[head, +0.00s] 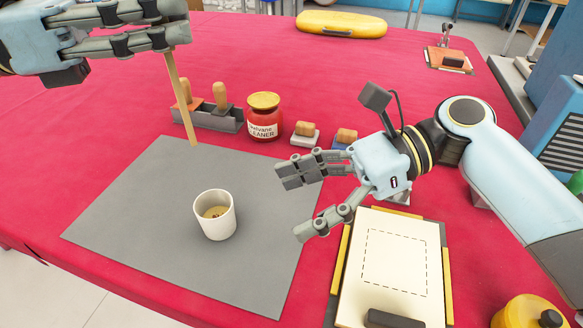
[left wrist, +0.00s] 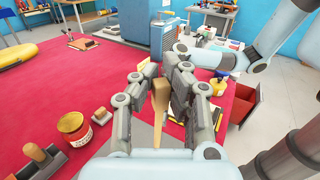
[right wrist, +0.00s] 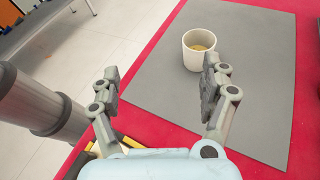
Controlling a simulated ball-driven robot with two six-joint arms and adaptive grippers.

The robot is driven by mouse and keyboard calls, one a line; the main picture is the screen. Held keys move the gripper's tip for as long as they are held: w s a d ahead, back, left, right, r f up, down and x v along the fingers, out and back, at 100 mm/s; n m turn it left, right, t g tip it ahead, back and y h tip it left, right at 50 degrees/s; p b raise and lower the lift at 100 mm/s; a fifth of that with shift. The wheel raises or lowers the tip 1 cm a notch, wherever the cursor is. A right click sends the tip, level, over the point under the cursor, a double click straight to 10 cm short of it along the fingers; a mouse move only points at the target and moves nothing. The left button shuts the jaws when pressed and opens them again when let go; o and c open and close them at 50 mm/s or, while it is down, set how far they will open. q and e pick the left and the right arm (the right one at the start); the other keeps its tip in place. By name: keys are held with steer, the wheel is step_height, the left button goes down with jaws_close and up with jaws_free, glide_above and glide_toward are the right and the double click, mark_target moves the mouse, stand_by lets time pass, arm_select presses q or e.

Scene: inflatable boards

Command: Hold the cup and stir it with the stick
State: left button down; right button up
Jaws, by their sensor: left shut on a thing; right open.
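A white cup (head: 215,215) with a brownish content stands upright on the grey mat (head: 130,215); it also shows in the right wrist view (right wrist: 199,50). My left gripper (head: 172,42) is shut on a wooden stick (head: 182,100), which hangs down nearly upright above the mat, behind and left of the cup. The stick also shows between the fingers in the left wrist view (left wrist: 160,100). My right gripper (head: 300,205) is open and empty, to the right of the cup and apart from it.
A red jar (head: 264,118), a grey holder (head: 215,119) with wooden-handled tools and two small wooden-handled blocks (head: 305,133) stand behind the mat. A framed board (head: 395,265) lies at right. A yellow case (head: 341,24) lies at the back. The mat's left part is clear.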

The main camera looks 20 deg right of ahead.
steer(key=t, duration=0.2)
glide_toward(232, 204)
steer(key=shift+s+a+r+h, duration=0.25)
steer(key=shift+a+r+h, duration=0.15)
steer(key=shift+r, duration=0.15)
steer(key=x, duration=1.1)
steer(key=shift+w+a+f, duration=0.2)
steer(key=shift+a+f, duration=0.05)
steer(key=shift+a, duration=0.05)
steer(key=c, duration=1.2)
steer(key=shift+c, duration=0.2)
arm_select(q)
step_height(232, 204, down, 16)
steer(key=shift+d+f, duration=0.15)
steer(key=shift+f, duration=0.1)
